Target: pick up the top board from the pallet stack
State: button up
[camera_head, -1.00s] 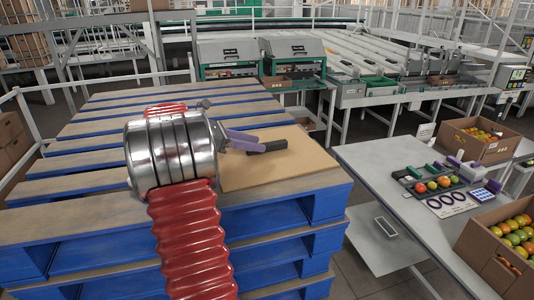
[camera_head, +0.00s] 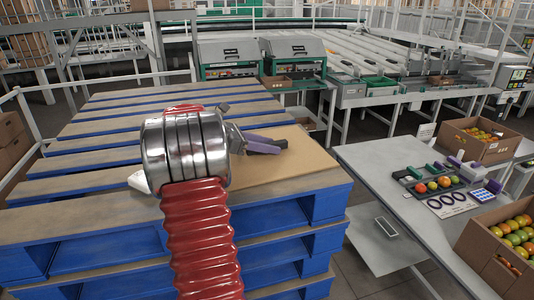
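The pallet stack (camera_head: 282,214) is blue with tan slats and fills the left and middle of the head view. A flat tan board (camera_head: 290,166) lies on top at its right side. A short black piece (camera_head: 281,143), perhaps a handle, is on the board. My gripper (camera_head: 270,147) has purple fingers and is at the black piece, overlapping it in the picture. Whether it touches or grips the piece cannot be told. My arm hides the board's left part and most of the gripper.
A grey table (camera_head: 375,160) stands right of the stack, with a tray of tomatoes (camera_head: 432,184), an open carton (camera_head: 484,151) and another carton of fruit (camera_head: 475,251). A white rail (camera_head: 28,122) runs along the left. Packing machines (camera_head: 230,50) stand behind.

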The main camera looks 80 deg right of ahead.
aim_at(267, 143)
jog(key=shift+c, duration=0.5)
grip_shut()
jog(key=shift+r, duration=0.1)
notch_tip(267, 143, up, 10)
jog(key=shift+f, duration=0.1)
dwell(0.6)
dwell(0.4)
